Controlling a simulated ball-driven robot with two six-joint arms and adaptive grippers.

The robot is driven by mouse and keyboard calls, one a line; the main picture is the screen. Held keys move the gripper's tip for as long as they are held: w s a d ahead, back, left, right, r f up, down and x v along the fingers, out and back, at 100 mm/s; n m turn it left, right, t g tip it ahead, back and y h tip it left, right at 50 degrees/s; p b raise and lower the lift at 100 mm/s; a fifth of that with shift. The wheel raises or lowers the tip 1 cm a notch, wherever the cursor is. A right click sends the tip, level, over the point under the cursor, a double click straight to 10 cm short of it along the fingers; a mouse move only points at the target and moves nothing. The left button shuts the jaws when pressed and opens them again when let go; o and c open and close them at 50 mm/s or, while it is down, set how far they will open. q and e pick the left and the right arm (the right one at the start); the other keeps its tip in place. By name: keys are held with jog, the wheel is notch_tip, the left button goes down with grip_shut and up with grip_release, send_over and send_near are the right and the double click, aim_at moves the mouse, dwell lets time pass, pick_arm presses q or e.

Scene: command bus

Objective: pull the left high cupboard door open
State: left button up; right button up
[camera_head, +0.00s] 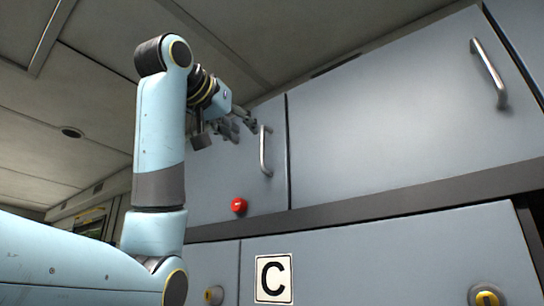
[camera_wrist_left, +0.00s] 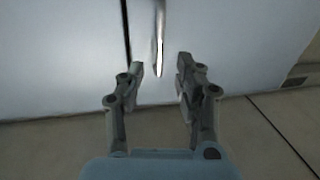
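The left high cupboard door (camera_head: 222,175) is grey-blue and looks shut, with a metal bar handle (camera_head: 265,151) near its right edge. My left gripper (camera_head: 250,122) is up beside the top of this handle, in front of the door. In the left wrist view my left gripper (camera_wrist_left: 159,68) is open, its two fingers apart. The handle (camera_wrist_left: 159,38) shows between and just beyond the fingertips, with no visible contact. My right gripper is in neither view.
A larger high cupboard door (camera_head: 400,115) with its own bar handle (camera_head: 489,72) is to the right. A red round button (camera_head: 238,205) sits low on the left door. Lower cupboards carry a "C" sign (camera_head: 273,278) and a yellow-ringed lock (camera_head: 487,298). The ceiling (camera_head: 270,40) is close above.

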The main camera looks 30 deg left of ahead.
aim_at(261, 145)
pick_arm(q)
jog(key=w+p, duration=0.1)
jog(key=w, duration=0.1)
jog(key=w+p, duration=0.1)
jog(key=w, duration=0.1)
jog(key=w+p, duration=0.1)
jog(key=w, duration=0.1)
jog(key=shift+a+r, duration=0.3)
jog(key=shift+a, duration=0.05)
jog(key=w, duration=0.1)
jog(key=w+p, duration=0.1)
jog(key=w, duration=0.1)
jog(key=shift+w+a+f, duration=0.1)
jog(key=shift+w+a, duration=0.05)
jog(key=shift+a, duration=0.1)
jog(key=shift+w, duration=0.15)
jog(key=shift+f, duration=0.1)
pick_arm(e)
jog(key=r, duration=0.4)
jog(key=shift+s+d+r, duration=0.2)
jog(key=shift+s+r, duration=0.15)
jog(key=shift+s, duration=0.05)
pick_arm(q)
grip_shut()
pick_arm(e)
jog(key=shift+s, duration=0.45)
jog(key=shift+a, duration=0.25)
